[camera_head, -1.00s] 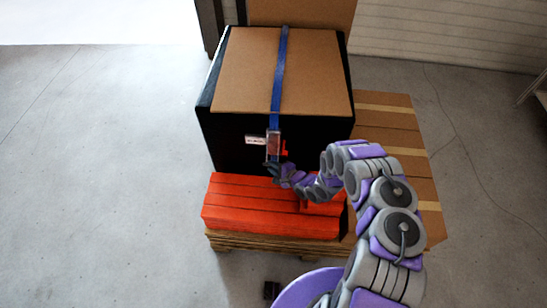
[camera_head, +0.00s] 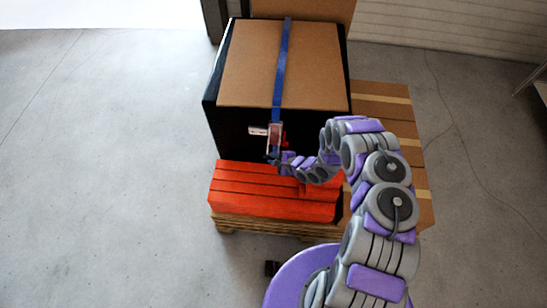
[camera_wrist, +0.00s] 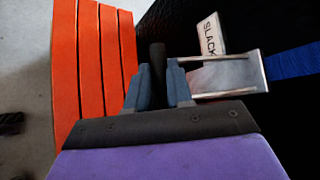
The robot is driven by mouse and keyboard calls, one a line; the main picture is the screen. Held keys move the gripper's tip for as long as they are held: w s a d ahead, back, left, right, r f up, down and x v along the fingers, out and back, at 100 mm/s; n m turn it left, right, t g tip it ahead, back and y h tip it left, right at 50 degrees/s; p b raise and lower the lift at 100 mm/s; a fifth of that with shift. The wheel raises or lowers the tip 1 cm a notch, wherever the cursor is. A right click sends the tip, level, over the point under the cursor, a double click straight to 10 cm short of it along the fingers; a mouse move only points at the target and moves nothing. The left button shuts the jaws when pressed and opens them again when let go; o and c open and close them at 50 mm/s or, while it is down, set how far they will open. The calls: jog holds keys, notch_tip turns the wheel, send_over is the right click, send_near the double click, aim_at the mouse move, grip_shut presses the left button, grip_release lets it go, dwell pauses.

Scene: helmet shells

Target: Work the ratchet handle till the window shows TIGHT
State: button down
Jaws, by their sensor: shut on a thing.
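The ratchet (camera_head: 275,134) is a metal frame on the dark front face of a large box, fed by a blue strap (camera_head: 282,65) that runs over the box top. In the wrist view the metal frame (camera_wrist: 228,76) lies right of my gripper. A white window label (camera_wrist: 209,38) beside it reads SLACK. A dark handle (camera_wrist: 157,62) stands between my fingers. My gripper (camera_wrist: 160,84) is shut on this handle. In the head view my gripper (camera_head: 273,160) is small at the ratchet's lower end, and the handle is hard to make out there.
Orange-red planks (camera_head: 260,205) lie stacked on a wooden pallet (camera_head: 245,222) just below the ratchet, close under my wrist. The cardboard-topped box (camera_head: 250,80) stands behind them. More cardboard boxes (camera_head: 400,130) are at the right. The floor at left is clear.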

jog(key=shift+w+d+r+t, duration=0.15)
jog(key=shift+w+r+t, duration=0.25)
jog(key=shift+w+r, duration=0.55)
jog(key=c, duration=1.2)
grip_release()
jog(key=shift+w+f, duration=0.15)
jog(key=shift+c, duration=0.2)
jog(key=shift+f, duration=0.15)
jog(key=shift+c, duration=0.2)
jog(key=shift+s+f, duration=0.25)
jog(key=shift+s, duration=0.15)
jog(key=shift+s+d+r, duration=0.1)
jog(key=shift+s+d, duration=0.05)
jog(key=v, duration=1.6)
jog(key=shift+s+d+r+b, duration=0.2)
jog(key=shift+r+b, duration=0.1)
jog(key=shift+b, duration=0.05)
jog(key=shift+c, duration=0.2)
